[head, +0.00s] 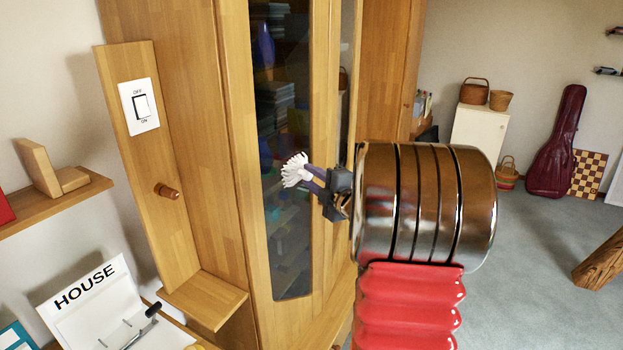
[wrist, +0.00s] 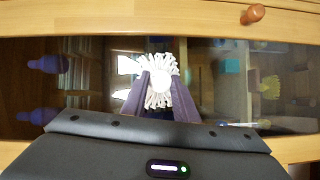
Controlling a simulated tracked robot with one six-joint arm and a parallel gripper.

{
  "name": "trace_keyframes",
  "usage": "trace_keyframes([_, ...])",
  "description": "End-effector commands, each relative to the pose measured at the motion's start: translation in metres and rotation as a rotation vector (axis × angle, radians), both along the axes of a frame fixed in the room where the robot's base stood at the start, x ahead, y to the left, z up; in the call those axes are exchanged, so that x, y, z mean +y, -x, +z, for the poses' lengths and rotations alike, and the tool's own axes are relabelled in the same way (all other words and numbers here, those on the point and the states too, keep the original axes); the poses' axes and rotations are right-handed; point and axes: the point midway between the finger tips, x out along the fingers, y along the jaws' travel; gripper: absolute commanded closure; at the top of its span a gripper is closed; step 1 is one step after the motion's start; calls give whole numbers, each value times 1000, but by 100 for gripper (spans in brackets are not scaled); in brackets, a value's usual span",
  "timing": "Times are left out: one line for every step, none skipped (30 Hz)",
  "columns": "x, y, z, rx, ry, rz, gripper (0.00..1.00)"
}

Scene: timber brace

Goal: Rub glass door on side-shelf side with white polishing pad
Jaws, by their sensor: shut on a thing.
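The white polishing pad (head: 295,169) is a fringed white tuft. My gripper (head: 312,174) is shut on it, with the pad sticking out beyond the fingertips towards the glass door. In the wrist view the pad (wrist: 160,83) sits between the two dark purple fingers (wrist: 158,92). The glass door (head: 284,235) is a tall dark pane in a wooden frame, on the side near the wall shelf. The pane also fills the middle of the wrist view (wrist: 215,70). I cannot tell whether the pad touches the glass.
A wooden peg (head: 168,192) and a light switch (head: 140,105) are on the panel left of the cabinet. A small shelf (head: 205,298) juts out below them. A side shelf (head: 55,203) is on the left wall. A second glass pane (head: 345,90) is further right. Open carpet (head: 530,260) lies at right.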

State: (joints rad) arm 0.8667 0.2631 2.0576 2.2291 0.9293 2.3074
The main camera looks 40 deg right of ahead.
Motion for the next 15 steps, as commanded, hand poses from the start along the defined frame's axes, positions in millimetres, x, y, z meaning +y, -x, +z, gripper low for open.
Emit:
trace_keyframes([0,-1,0,-1,0,1,91])
trace_keyframes([1,-2,0,-1,0,1,91])
trace_keyframes([1,-2,0,-1,0,1,91])
trace_keyframes([1,-3,0,-1,0,1,91])
trace_keyframes([1,-3,0,-1,0,0,91])
trace_keyframes([1,-3,0,-1,0,0,91])
trace_keyframes([1,-3,0,-1,0,0,91])
trace_keyframes([1,-3,0,-1,0,0,91])
trace_keyframes([1,-3,0,-1,0,1,91])
trace_keyframes([1,-3,0,-1,0,1,91])
trace_keyframes([1,-3,0,-1,0,1,91])
trace_keyframes([2,-3,0,-1,0,1,91])
trace_keyframes([3,-2,0,-1,0,1,91])
trace_keyframes([4,-2,0,-1,0,1,91])
trace_keyframes([6,-1,0,-1,-1,1,91])
